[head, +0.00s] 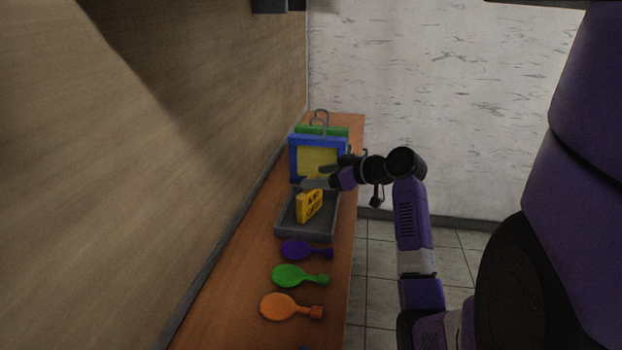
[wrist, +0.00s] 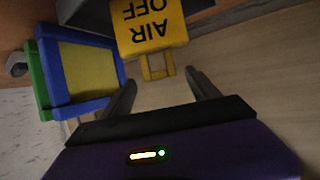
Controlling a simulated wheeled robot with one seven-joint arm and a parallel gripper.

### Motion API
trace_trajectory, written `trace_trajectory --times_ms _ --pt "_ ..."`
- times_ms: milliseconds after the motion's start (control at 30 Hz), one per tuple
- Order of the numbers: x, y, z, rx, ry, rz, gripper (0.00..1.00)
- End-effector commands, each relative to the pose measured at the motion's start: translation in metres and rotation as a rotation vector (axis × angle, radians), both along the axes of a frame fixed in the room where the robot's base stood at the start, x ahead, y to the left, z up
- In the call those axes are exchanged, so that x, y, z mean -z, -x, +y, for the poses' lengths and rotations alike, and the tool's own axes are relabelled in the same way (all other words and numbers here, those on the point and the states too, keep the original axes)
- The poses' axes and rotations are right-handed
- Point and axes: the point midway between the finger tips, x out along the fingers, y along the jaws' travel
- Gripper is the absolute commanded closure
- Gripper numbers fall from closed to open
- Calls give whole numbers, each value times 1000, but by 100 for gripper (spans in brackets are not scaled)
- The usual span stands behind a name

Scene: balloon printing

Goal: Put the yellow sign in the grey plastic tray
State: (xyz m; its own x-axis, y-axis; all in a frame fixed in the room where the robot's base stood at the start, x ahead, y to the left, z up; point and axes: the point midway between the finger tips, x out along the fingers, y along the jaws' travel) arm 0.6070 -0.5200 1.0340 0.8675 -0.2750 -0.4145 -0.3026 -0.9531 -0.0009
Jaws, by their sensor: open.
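The yellow sign (head: 309,207) with dark lettering stands in the grey plastic tray (head: 306,236) on the bench. In the wrist view the yellow sign (wrist: 148,28) reads "AIR OFF" upside down, with its yellow loop handle toward my fingers. My gripper (head: 317,181) is just above the sign. In the wrist view my gripper (wrist: 163,88) is open, its two fingers apart on either side of the handle's end, and holds nothing. Part of the grey tray (wrist: 85,12) shows behind the sign. The sign's contact with the tray floor is hard to make out.
A blue-framed yellow panel (head: 317,160) stands behind the tray, with a green one (head: 338,131) behind it. A wooden wall (head: 190,110) runs along the left of the bench.

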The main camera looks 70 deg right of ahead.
Motion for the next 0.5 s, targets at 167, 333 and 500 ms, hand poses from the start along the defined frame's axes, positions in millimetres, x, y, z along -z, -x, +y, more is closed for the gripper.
trace_trajectory --times_ms 167,333,500 --pt "-16 34 10 3 3 -2 30" --pt "-28 59 18 2 3 -1 30" --pt "-34 72 23 0 2 -1 30"
